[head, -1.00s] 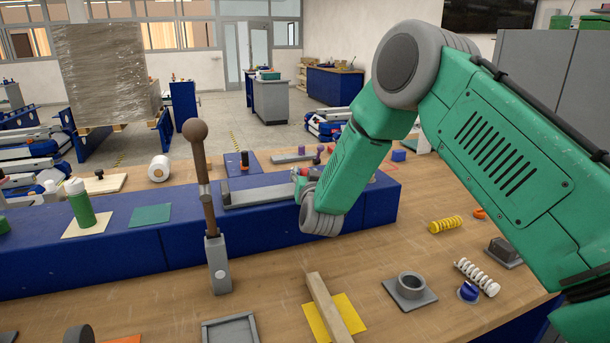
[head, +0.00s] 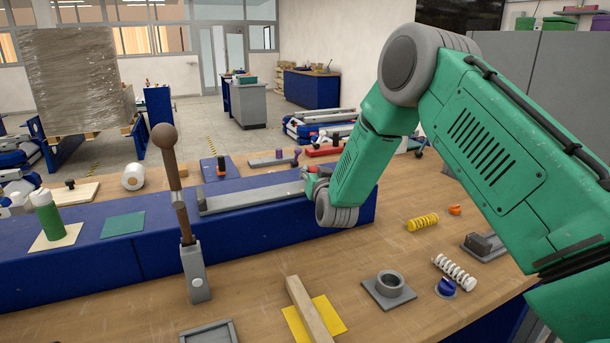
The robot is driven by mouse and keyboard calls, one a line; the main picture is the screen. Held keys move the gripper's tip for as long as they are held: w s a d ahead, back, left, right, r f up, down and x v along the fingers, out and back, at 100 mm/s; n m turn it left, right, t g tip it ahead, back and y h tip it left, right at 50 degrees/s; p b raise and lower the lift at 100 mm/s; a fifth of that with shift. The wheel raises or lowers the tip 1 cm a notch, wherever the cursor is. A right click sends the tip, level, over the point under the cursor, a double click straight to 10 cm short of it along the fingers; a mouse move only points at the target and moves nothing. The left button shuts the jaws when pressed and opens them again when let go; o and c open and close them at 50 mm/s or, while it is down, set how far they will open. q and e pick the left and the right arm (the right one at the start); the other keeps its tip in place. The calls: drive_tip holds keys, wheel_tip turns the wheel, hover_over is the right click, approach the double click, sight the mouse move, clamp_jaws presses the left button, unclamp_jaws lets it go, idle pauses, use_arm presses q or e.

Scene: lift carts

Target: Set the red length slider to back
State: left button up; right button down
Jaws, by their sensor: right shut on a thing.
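The red length slider (head: 322,172) shows as a small red piece at the right end of a long grey rail (head: 250,196). The rail lies on the raised blue bench block. My right gripper (head: 310,180) is at that end of the rail, shut on the red slider. The fingers and wrist hide most of the slider and the end of the rail. My left gripper is not in view.
A brown-knobbed lever (head: 178,190) stands upright in front of the rail. A shorter grey rail (head: 262,161) with a purple knob lies behind it. A yellow spring (head: 422,222) and a grey ring holder (head: 389,286) are on the wooden table at right.

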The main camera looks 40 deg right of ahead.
drive_tip(key=c, duration=1.2)
unclamp_jaws()
drive_tip(key=shift+a, duration=0.15)
drive_tip(key=shift+s, duration=0.2)
drive_tip(key=v, duration=1.1)
drive_tip(key=shift+s+a, duration=0.15)
drive_tip(key=shift+s, duration=0.1)
